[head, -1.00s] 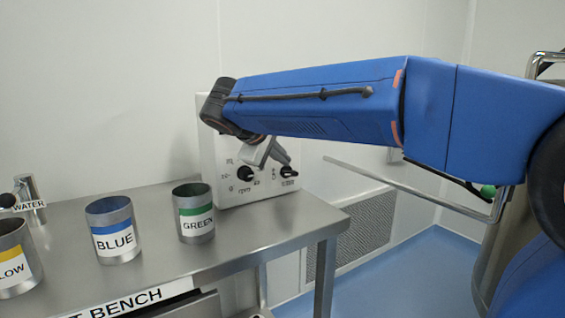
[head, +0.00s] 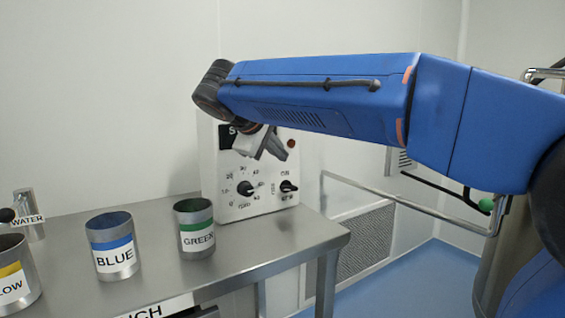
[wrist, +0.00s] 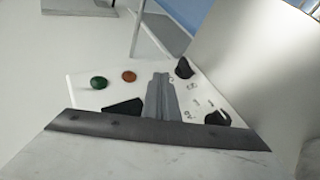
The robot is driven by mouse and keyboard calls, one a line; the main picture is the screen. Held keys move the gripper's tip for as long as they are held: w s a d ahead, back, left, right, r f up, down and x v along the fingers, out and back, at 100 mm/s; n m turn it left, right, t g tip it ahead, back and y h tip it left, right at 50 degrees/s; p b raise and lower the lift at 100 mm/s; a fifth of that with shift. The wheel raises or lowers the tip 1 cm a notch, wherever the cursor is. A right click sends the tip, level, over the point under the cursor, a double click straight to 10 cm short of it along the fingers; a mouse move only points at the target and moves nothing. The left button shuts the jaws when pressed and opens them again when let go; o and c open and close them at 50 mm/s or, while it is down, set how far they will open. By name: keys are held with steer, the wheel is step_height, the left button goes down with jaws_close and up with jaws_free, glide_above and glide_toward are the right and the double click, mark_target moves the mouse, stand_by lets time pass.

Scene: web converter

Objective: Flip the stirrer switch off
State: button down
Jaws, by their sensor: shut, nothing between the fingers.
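The stirrer's white control box (head: 225,202) stands at the bench's right end against the wall. Its dark switch (head: 288,187) is at lower right, with small lettering around it; its position is too small to tell. To its left is a black dial (head: 245,188) with a number scale. My gripper (head: 281,153) is shut and empty, in front of the box's upper part, above the switch and apart from it. In the wrist view my shut gripper (wrist: 161,76) points across the box face, with the switch (wrist: 183,68) to its right and the dial (wrist: 217,118) lower right.
The green-labelled cup (head: 194,215) stands just left of the box, the blue-labelled cup (head: 112,262) and a yellow-labelled one (head: 14,292) farther left. A red lamp (head: 291,143) is on the box; a green lamp (wrist: 98,83) shows in the wrist view. Floor right of the bench is clear.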

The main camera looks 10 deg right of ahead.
steer(key=v, duration=0.6)
steer(key=shift+s+a+r, duration=0.25)
steer(key=shift+d, duration=0.1)
steer(key=s+d+f+m+g+y, duration=0.1)
steer(key=s+d+f, duration=0.3)
steer(key=d+f, duration=0.4)
steer(key=s+d+f+m+g+y, duration=0.1)
steer(key=s+d+f+m+y, duration=0.2)
steer(key=s+f, duration=0.8)
steer(key=s+d+f+m+y, duration=0.3)
steer(key=s+f, duration=0.9)
steer(key=f, duration=0.6)
steer(key=shift+d+m+g, duration=0.4)
steer(key=shift+d+m, duration=0.1)
steer(key=shift+m, duration=0.1)
steer(key=shift+s, duration=0.15)
